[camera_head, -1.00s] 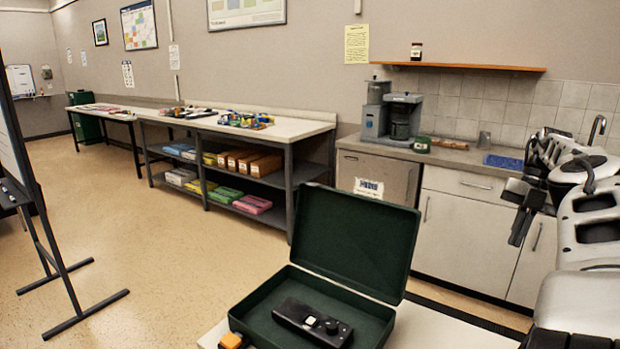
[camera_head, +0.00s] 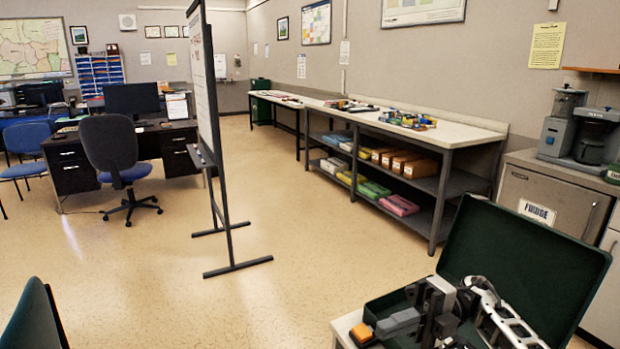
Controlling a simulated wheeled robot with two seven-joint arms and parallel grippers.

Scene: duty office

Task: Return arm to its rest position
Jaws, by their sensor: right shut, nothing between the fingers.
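My right gripper (camera_head: 402,322) is at the bottom right, in front of the open dark green case (camera_head: 525,255). Its fingers are shut and hold nothing. My right arm and gripper cover most of the inside of the case, so the black device there is hidden or cannot be made out. The raised lid stands behind the arm. I cannot tell whether the gripper touches the case. My left gripper is not in view.
An orange block (camera_head: 361,332) lies by the near left corner of the case, on a pale tabletop (camera_head: 344,325). A whiteboard stand (camera_head: 236,268) is on the floor left of centre. A dark green chair back (camera_head: 35,318) is at bottom left. Open floor lies between.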

